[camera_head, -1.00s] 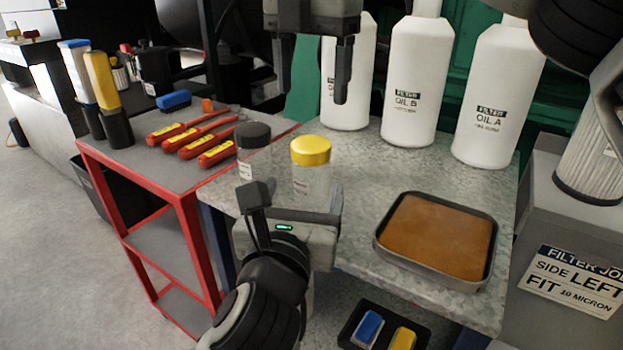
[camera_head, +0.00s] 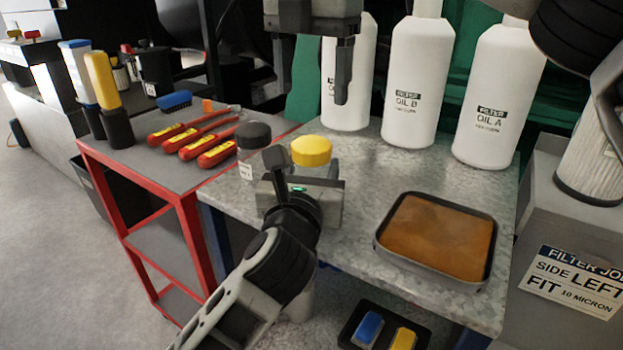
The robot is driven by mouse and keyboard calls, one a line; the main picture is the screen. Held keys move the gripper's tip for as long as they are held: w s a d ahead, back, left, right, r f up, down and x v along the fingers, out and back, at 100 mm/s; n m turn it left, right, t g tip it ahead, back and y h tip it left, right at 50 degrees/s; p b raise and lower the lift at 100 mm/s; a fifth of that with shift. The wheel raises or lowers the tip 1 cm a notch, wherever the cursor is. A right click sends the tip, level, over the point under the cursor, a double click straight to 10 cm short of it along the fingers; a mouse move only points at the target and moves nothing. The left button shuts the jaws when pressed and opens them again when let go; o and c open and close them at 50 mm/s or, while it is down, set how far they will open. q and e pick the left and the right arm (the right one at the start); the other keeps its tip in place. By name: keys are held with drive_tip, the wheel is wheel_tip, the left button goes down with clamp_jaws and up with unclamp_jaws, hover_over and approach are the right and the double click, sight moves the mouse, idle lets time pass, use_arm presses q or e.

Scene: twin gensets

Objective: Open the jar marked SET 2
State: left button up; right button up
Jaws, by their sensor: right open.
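A clear jar with a yellow lid (camera_head: 311,151) stands on the metal bench. A second jar with a dark lid (camera_head: 253,136) stands to its left. Their labels are too small or hidden to read, so I cannot tell which is SET 2. My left gripper (camera_head: 304,165) is at the yellow-lidded jar, with a finger on each side of its body below the lid. The gripper hides most of that body, and I cannot tell whether the fingers touch it. My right gripper (camera_head: 314,95) is open and empty, pointing down above and behind the yellow lid.
Several white oil bottles (camera_head: 414,85) stand along the back of the bench. A tray with an amber-brown surface (camera_head: 437,237) sits at the bench's right. A red cart (camera_head: 150,180) with red-handled tools (camera_head: 190,140) stands left. Blue and yellow items lie in a lower black tray (camera_head: 352,316).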

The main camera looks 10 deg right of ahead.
sight(311, 143)
use_arm(q)
clamp_jaws()
use_arm(e)
drive_tip(key=m, duration=0.3)
drive_tip(key=shift+f+m, duration=0.1)
drive_tip(key=shift+m, duration=0.5)
drive_tip(key=shift+f, duration=0.25)
wheel_tip(311, 143, down, 7)
drive_tip(key=shift+f, duration=0.2)
drive_tip(key=c, duration=1.1)
